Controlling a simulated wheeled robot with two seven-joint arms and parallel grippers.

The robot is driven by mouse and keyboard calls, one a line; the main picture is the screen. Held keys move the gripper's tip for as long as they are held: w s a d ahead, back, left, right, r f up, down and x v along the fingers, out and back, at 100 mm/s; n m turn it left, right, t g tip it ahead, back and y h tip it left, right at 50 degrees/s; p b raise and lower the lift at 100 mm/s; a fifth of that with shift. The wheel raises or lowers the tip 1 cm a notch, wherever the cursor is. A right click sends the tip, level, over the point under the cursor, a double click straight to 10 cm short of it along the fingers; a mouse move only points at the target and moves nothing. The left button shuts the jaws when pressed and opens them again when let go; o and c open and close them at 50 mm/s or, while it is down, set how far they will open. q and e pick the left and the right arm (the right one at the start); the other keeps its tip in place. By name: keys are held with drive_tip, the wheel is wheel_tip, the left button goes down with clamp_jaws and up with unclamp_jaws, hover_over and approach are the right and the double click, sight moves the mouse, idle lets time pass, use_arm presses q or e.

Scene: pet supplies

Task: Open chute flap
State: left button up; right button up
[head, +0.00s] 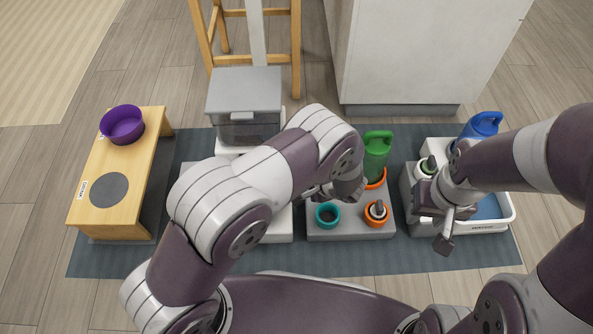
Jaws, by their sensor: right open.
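A grey dispenser (244,92) with a dark translucent front stands at the back of the mat, on a white base. The dark front panel (248,128) may be the chute flap; it looks closed, and my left arm covers what lies below and right of it. My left gripper (318,191) is partly hidden by its own wrist, beside the green bottle and above the grey block; its jaws cannot be made out. My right gripper (432,222) is open over the right-hand grey block, far from the dispenser.
A wooden bench (108,165) with a purple bowl (122,125) stands left. A grey block (345,228) holds a green bottle (375,155), teal cup (328,214) and orange cup (377,212). A blue bottle (479,126) and white tray (497,225) are right. The mat (330,258) is clear in front.

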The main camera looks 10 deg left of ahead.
use_arm(q)
drive_tip(key=p+v, duration=0.1)
drive_tip(key=v, duration=0.4)
drive_tip(key=shift+d+r+p, duration=0.15)
drive_tip(key=shift+r+p, duration=0.2)
drive_tip(key=shift+p, duration=0.05)
use_arm(e)
wheel_tip(320, 180, up, 3)
drive_tip(key=shift+f, duration=0.1)
